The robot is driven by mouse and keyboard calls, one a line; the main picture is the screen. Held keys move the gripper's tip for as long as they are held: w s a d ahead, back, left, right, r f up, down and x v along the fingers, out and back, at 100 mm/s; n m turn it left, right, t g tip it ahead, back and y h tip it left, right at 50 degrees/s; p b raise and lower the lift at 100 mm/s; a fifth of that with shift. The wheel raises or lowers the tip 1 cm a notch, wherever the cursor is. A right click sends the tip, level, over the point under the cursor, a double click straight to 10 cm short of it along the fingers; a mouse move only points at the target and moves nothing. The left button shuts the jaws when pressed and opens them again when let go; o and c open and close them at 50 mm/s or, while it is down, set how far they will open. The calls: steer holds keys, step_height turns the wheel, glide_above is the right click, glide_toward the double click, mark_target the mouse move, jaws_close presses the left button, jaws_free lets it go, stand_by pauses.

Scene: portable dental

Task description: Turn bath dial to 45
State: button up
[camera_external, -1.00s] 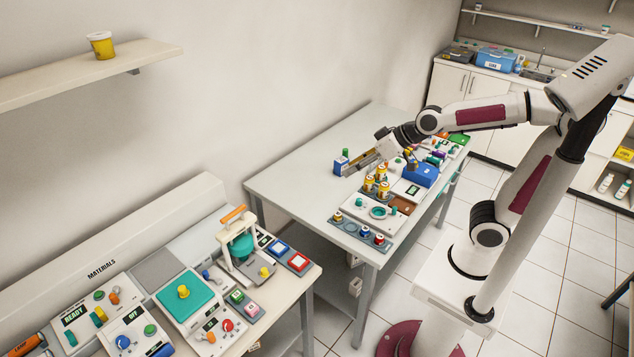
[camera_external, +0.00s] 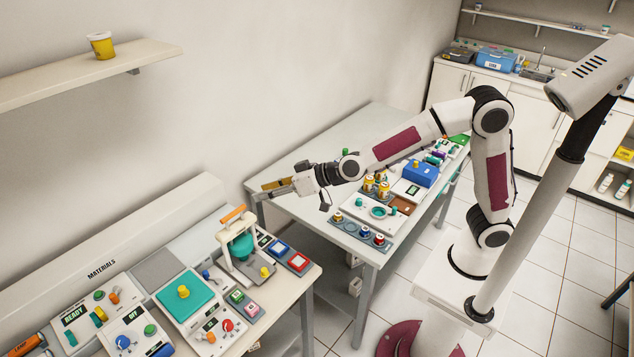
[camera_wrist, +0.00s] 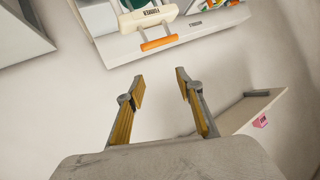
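I cannot tell which knob is the bath dial; no label reading "bath" is legible. On the near bench, one panel has a red knob (camera_external: 227,325) beside a small dark display (camera_external: 210,324). Another panel marked OFF has a blue knob (camera_external: 123,342) and a green knob (camera_external: 150,329). My gripper (camera_external: 268,189) is in the air by the wall, above the gap between the two tables, pointing left. In the wrist view my gripper (camera_wrist: 158,85) is open, with nothing between its yellow-padded fingers. It touches no knob.
A white press (camera_external: 247,267) with an orange handle (camera_external: 233,213) stands at the near bench's right side; the handle (camera_wrist: 160,43) also shows in the wrist view. A blue box (camera_external: 421,174) and several bottles stand on the far table. A shelf (camera_external: 90,72) juts from the wall.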

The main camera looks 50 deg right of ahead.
steer(key=w+a+f+t, duration=0.15)
steer(key=a+f, duration=0.45)
steer(key=a, duration=0.6)
steer(key=t+h, duration=0.1)
steer(key=t, duration=0.2)
glide_above(231, 325)
steer(key=w+d, duration=0.1)
steer(key=d, duration=0.2)
step_height(231, 325, down, 14)
steer(key=shift+t+h, duration=0.3)
steer(key=shift+t, duration=0.45)
steer(key=s+f, duration=0.2)
steer(key=s+a+f, duration=0.1)
steer(key=s+f, duration=0.1)
steer(key=f, duration=0.1)
steer(key=s+f, duration=0.2)
steer(key=f, duration=0.1)
steer(key=shift+s+a, duration=0.2)
steer(key=shift+s, duration=0.2)
steer(key=shift+s+f, duration=0.35)
steer(key=shift+s, duration=0.05)
steer(key=shift+x, duration=3.9)
steer(key=shift+d, duration=0.15)
